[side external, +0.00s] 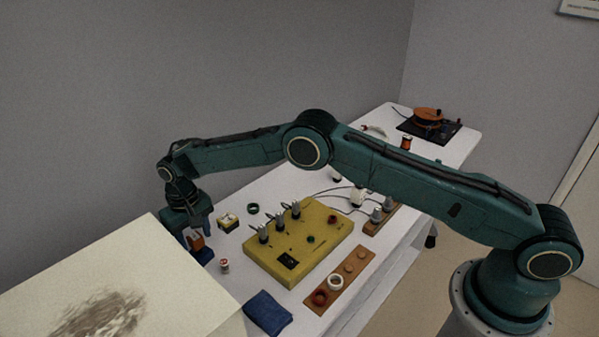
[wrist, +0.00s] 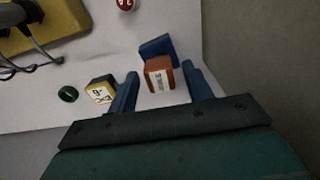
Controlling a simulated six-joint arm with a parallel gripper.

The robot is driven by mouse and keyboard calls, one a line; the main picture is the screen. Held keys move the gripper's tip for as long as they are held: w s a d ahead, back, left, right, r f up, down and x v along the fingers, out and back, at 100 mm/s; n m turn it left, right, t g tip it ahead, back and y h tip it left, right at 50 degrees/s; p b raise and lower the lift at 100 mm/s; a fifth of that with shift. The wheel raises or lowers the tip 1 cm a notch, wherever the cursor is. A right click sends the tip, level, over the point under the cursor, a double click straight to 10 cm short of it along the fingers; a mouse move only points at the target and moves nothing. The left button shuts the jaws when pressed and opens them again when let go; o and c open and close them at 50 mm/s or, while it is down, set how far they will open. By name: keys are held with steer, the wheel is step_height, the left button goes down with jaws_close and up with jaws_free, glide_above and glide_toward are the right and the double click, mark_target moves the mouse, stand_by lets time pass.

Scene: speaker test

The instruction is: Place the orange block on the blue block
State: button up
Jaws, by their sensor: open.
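The orange block (wrist: 161,66) has a white label on one face and sits between the two spread fingers of my gripper (wrist: 160,72) in the wrist view. A gap shows on both sides of it. The blue block (wrist: 157,45) shows just past the orange block and is partly hidden by it. In the side view the orange block (side external: 196,242) appears above the blue block (side external: 205,256), under my lowered gripper (side external: 194,241). I cannot tell for sure whether the orange block rests fully on the blue one.
A yellow block with a marked face (wrist: 102,91) and a dark green ring (wrist: 68,93) lie left of the fingers. A yellow panel with knobs (side external: 325,242), a red-and-white piece (side external: 224,265) and a blue cloth (side external: 267,313) are on the white table. A pale surface (side external: 120,265) stands in front.

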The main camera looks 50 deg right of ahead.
step_height(320, 180, up, 12)
steer(key=shift+f, duration=0.25)
stand_by(0.3)
steer(key=shift+r, duration=0.1)
stand_by(0.4)
step_height(320, 180, up, 15)
steer(key=t, duration=0.2)
glide_above(196, 235)
steer(key=s+d, duration=0.6)
steer(key=d, duration=0.2)
steer(key=s+d+r, duration=0.7)
steer(key=s+r, duration=0.1)
steer(key=s, duration=0.1)
steer(key=s+d+f+t, duration=0.1)
steer(key=s+d, duration=0.1)
steer(key=s, duration=0.7)
steer(key=s+d+f+t, duration=0.1)
steer(key=s+d, duration=0.2)
steer(key=s, duration=0.6)
steer(key=s+d+f+t, duration=0.1)
steer(key=s+d, duration=0.2)
steer(key=s, duration=0.6)
steer(key=shift+s+d+f+t, duration=0.15)
steer(key=shift+d+f+t, duration=0.1)
steer(key=shift+t, duration=0.05)
